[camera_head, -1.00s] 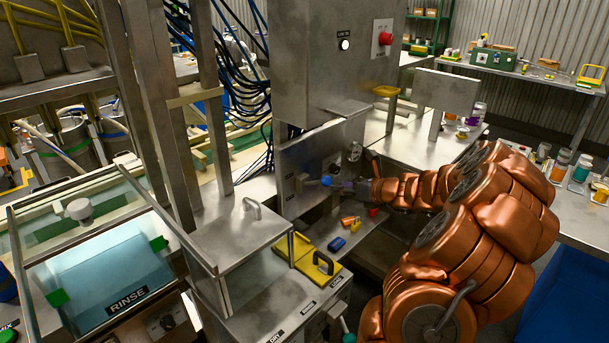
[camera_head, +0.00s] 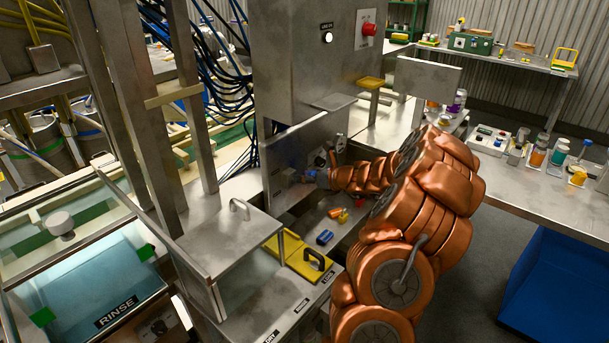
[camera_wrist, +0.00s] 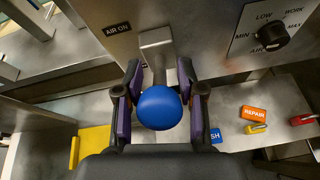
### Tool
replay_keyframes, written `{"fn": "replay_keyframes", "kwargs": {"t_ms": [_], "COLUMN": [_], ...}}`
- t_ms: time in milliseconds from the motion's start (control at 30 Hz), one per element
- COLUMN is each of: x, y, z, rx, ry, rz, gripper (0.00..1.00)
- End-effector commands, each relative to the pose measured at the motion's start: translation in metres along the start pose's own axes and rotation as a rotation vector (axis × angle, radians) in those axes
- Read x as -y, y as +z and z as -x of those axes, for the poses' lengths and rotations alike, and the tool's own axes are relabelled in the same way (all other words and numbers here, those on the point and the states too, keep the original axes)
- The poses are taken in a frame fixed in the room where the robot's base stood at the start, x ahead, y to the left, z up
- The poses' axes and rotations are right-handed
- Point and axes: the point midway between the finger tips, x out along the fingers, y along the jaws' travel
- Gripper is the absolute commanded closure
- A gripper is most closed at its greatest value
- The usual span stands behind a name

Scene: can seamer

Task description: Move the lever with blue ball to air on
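The blue ball (camera_wrist: 160,108) sits on the end of a short metal lever (camera_wrist: 157,48) in the wrist view. The lever comes off a grey metal panel (camera_wrist: 195,20), and the "AIR ON" label (camera_wrist: 116,29) is on the panel to the left of the lever's top. My gripper (camera_wrist: 159,76) is open, with one purple-padded finger on each side of the ball. Narrow gaps seem to show between fingers and ball. In the head view my gripper (camera_head: 318,178) is at the panel (camera_head: 285,160) and mostly hides the lever; a little blue shows there.
A black knob (camera_wrist: 267,37) with MIN, LOW, WORK and MAX marks is right of the lever. An orange "REPAIR" block (camera_wrist: 255,113) and other small coloured pieces lie on the shelf below. A yellow holder (camera_head: 297,258) and a lidded metal box (camera_head: 225,240) stand nearby.

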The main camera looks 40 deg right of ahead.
Motion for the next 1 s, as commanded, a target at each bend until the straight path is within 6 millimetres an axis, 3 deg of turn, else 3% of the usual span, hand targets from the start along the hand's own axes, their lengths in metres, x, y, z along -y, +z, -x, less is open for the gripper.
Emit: {"fn": "replay_keyframes", "kwargs": {"t_ms": [433, 800, 1000], "x": [0.0003, 0.0001, 0.0001], "y": [-0.0001, 0.0, 0.0], "z": [-0.0064, -0.0063, -0.0063], "rx": [0.001, 0.001, 0.001], "ry": [-0.002, -0.001, -0.001], "rz": [-0.001, -0.001, -0.001], "gripper": [0.62, 1.0, 1.0]}}
